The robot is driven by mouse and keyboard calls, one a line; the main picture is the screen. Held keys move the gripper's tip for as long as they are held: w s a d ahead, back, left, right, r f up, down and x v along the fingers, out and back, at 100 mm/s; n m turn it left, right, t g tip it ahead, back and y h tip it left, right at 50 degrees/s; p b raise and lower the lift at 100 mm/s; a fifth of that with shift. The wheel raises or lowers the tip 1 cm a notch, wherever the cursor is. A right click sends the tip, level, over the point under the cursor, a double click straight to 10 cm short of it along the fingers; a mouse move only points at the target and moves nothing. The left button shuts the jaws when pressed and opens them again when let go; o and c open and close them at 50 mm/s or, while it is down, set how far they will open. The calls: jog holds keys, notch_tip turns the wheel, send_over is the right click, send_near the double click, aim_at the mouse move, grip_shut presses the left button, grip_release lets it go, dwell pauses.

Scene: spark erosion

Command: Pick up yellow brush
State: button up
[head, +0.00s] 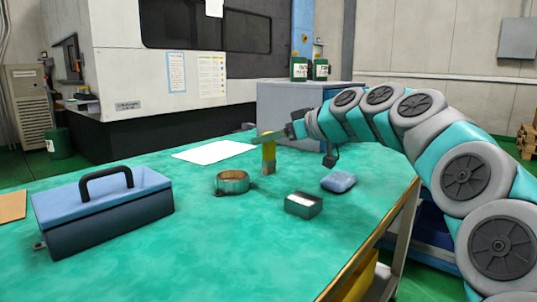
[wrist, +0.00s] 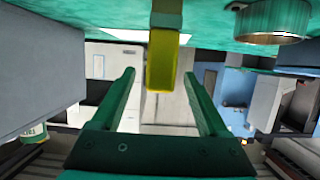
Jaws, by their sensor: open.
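The yellow brush (head: 268,153) stands upright on the green table, its yellow handle up and a grey-brown part at the bottom. My gripper (head: 258,138) is level with the top of the handle, a green finger reaching left past it. In the wrist view, which is upside down, the yellow handle (wrist: 162,58) hangs from the top edge between the two green fingers of my open gripper (wrist: 160,74). Gaps show on both sides of the handle, so neither finger appears to touch it. The brush's lower end is partly cut off there.
A round metal tin (head: 232,182) stands left of the brush. A small open metal box (head: 304,204) and a blue block (head: 339,182) lie to the right. A blue toolbox (head: 104,210) is at the front left. White paper (head: 213,152) lies behind.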

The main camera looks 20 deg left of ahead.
jog(key=x, duration=0.4)
grip_shut()
dwell(0.5)
